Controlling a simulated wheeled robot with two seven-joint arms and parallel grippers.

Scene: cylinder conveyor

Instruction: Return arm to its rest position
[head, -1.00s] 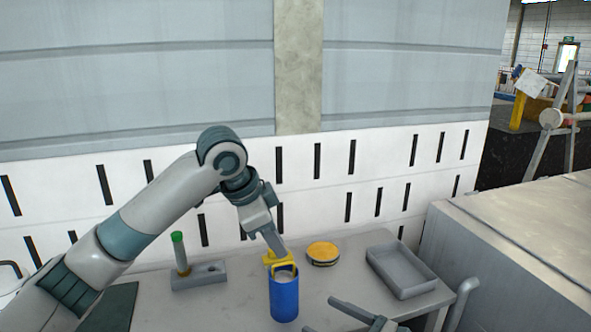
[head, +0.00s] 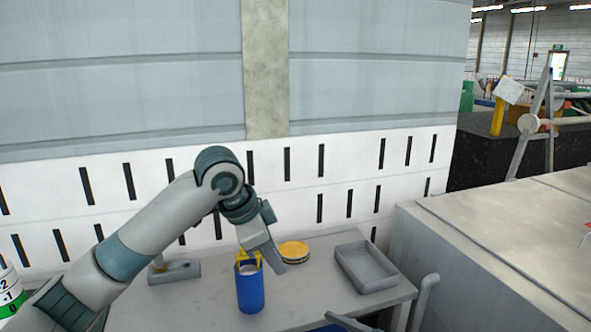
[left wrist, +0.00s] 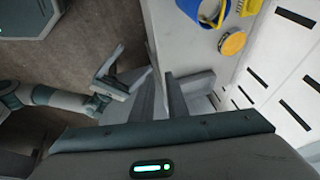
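My left gripper (head: 279,256) is just right of the blue cup's top in the head view, in front of the yellow disc. In the left wrist view its two fingers (left wrist: 166,90) show a narrow gap with nothing held between them. The blue cup (head: 250,293) stands upright on the grey table (head: 190,310), with a yellow handle piece (head: 243,256) at its rim. It also shows in the left wrist view (left wrist: 207,12). My right gripper (left wrist: 124,76) appears in the left wrist view with its fingers apart and empty; the head view cuts most of it off.
The yellow disc (head: 293,251) and an empty grey tray (head: 366,268) lie right of the cup. A grey holder block (head: 178,272) is behind my left arm. A large grey box (head: 500,250) borders the table on the right. A slotted white wall stands behind.

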